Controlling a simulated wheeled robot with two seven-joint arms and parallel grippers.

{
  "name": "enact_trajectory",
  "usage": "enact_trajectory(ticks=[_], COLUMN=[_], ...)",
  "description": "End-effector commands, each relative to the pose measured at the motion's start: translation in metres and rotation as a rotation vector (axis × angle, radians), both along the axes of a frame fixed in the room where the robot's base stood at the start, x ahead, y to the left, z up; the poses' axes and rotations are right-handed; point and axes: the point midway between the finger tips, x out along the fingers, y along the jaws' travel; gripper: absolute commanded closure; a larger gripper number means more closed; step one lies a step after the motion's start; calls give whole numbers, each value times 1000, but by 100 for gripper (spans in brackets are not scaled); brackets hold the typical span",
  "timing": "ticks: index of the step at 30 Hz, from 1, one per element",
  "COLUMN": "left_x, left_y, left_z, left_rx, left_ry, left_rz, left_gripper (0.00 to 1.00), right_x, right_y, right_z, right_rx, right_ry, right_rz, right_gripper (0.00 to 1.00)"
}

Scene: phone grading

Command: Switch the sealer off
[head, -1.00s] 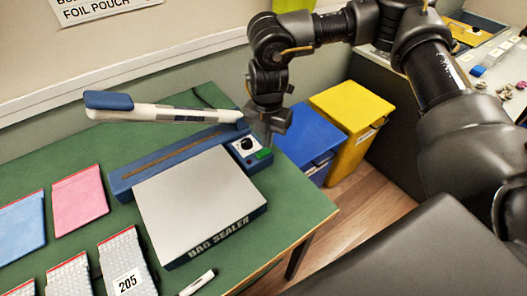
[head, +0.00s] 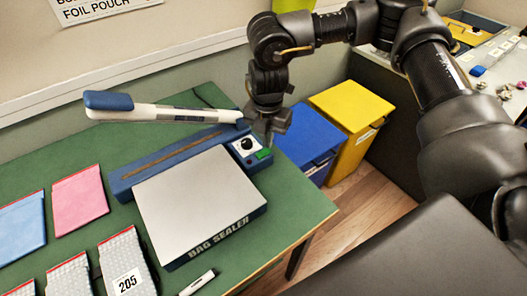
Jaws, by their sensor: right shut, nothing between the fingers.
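The bag sealer (head: 200,205) stands on the green table, with a grey top plate and blue body. Its white lever arm (head: 165,115) with a blue handle is raised. At its right rear end is a blue control panel (head: 240,157) with a round dial (head: 247,143) and a green switch (head: 264,153). My right gripper (head: 268,138) points down right at the panel, its fingertips close above the green switch; I cannot tell whether they touch it. It is shut and empty. My left gripper is not in view.
Blue and pink pouches (head: 79,200) and several grey bubble pouches lie at the table's left and front. A white marker (head: 197,283) lies at the front edge. Blue (head: 305,135) and yellow (head: 350,112) bins stand beyond the table's right edge.

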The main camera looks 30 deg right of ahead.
Motion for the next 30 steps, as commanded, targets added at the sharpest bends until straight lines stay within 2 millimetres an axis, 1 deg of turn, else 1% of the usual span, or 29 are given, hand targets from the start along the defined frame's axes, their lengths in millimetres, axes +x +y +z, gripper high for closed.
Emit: enact_trajectory(ticks=[30], left_x=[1], left_y=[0], left_z=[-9], left_rx=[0], left_ry=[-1], left_rz=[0], left_gripper=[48], right_x=[0], right_y=[0], right_z=[-14], right_rx=[1], right_ry=[-1], right_rz=[0], right_gripper=[100])
